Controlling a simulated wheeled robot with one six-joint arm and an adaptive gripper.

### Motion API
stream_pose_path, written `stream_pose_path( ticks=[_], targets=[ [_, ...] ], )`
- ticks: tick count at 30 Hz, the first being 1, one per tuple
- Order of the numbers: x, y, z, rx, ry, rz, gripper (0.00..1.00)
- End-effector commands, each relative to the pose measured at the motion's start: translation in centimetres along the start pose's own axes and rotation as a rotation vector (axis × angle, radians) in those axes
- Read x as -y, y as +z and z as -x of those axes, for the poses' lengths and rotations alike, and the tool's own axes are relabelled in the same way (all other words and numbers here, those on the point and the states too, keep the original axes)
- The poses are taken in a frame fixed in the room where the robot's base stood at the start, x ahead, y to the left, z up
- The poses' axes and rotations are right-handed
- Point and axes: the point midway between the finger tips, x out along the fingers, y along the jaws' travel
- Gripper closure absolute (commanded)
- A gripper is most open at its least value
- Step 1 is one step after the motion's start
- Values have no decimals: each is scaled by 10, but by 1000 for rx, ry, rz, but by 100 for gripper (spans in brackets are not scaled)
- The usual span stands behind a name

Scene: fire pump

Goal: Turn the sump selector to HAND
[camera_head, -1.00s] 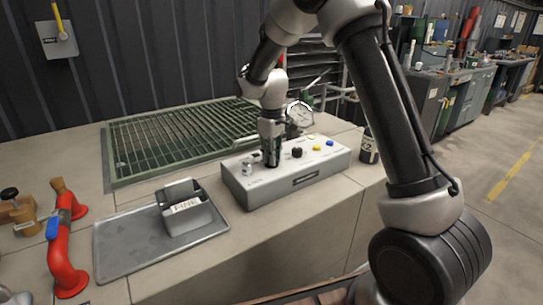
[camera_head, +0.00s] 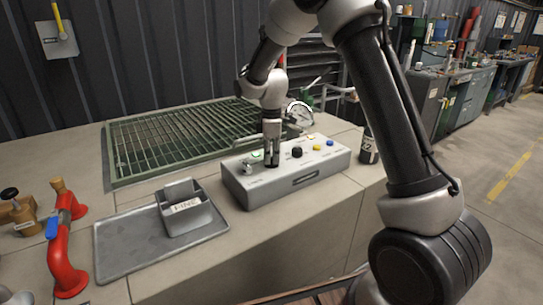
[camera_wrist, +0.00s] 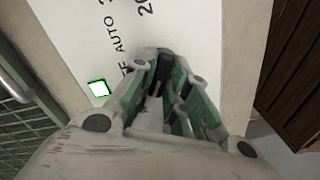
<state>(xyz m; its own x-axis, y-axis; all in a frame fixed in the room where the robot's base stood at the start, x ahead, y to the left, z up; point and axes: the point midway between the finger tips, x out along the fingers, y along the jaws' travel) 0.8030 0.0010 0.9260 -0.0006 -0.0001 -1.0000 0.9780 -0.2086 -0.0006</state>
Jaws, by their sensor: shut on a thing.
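The grey control box (camera_head: 300,178) stands on the bench in the head view. My gripper (camera_head: 272,162) points down onto its top, left of a black knob (camera_head: 297,152). My gripper (camera_wrist: 170,105) is shut on the sump selector, which the fingers hide almost wholly. In the wrist view the white panel (camera_wrist: 75,30) shows part of a legend with "AUTO" beside the fingers; I cannot read the selector's position. A green-edged lit square (camera_wrist: 98,88) lies left of the fingers; a green light (camera_head: 257,155) also shows in the head view.
A small silver fitting (camera_head: 248,168) is at the box's left end, with yellow and blue buttons (camera_head: 329,143) at the right. A green grating (camera_head: 170,140) lies behind. A grey tray (camera_head: 125,245) with a labelled holder, red pipework (camera_head: 68,250) and a dark bottle (camera_head: 369,150) stand around.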

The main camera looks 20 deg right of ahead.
Motion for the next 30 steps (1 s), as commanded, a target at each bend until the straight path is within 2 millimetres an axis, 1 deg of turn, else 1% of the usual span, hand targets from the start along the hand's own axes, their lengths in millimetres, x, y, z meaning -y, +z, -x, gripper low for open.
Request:
stream_pose_path(
  ticks=[14, 15, 17, 18, 19, 27, 30],
  targets=[
    [-1, 0, 1, 0, 2, 18, 100],
    [-1, 0, 1, 0, 2, 18, 82],
    [0, 0, 0, 0, 2, 18, 71],
    [0, 0, 0, 0, 1, 17, 64],
    [0, 0, 0, 0, 1, 17, 62],
    [0, 0, 1, 0, 1, 16, 62],
    [-1, 0, 6, -1, 3, 16, 62]
  ],
)
